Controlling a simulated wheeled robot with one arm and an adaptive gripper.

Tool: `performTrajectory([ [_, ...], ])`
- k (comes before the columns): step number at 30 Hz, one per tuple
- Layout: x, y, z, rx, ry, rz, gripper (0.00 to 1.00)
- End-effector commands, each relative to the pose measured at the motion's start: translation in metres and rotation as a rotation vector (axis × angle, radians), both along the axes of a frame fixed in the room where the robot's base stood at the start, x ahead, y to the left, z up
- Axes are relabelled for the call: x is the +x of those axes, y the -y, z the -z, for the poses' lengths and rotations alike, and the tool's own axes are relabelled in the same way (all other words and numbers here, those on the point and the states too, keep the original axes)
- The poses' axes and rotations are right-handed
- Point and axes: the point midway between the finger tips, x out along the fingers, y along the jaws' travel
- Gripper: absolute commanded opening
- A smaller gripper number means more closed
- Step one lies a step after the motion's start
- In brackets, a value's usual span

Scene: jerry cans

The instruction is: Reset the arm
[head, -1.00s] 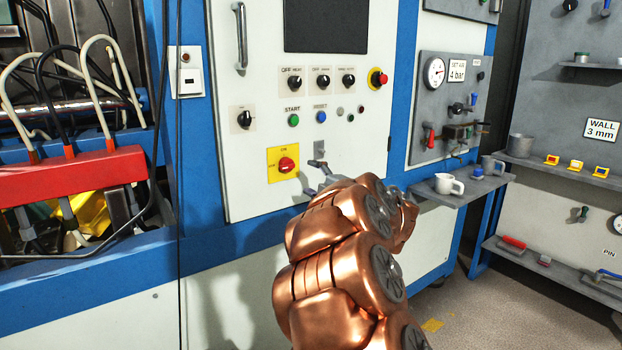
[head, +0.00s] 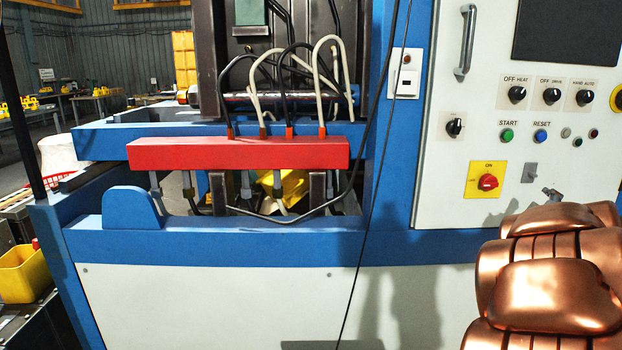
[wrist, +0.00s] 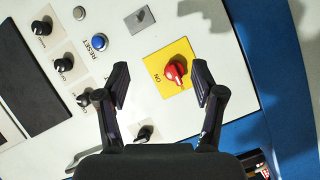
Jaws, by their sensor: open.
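My copper-coloured arm is at the lower right of the head view, in front of the white control panel (head: 465,150). In the wrist view my gripper (wrist: 160,80) is open and empty. Its two black fingers stand apart, with the red rotary switch (wrist: 175,68) on its yellow plate showing between and beyond them. I cannot tell the distance to the panel. The red switch also shows in the head view (head: 488,182). In the head view the gripper is mostly hidden behind my arm.
The blue machine frame (head: 230,240) with a red manifold (head: 240,154) and hoses fills the middle of the head view. A yellow bin (head: 25,272) stands at the far left. A black cable (head: 375,200) hangs in front of the frame.

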Motion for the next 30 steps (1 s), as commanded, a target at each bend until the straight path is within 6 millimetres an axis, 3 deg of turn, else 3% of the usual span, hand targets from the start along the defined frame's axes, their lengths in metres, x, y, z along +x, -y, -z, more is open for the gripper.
performTrajectory([
  [8,-0.046,-0.029,0.043,0.272,-0.082,0.226,0.68],
  [14,-0.088,-0.071,0.093,0.486,-0.195,0.358,0.68],
  [23,-0.170,-0.171,0.172,0.784,-0.475,0.508,0.68],
  [30,-0.256,-0.264,0.215,0.951,-0.779,0.590,0.68],
])
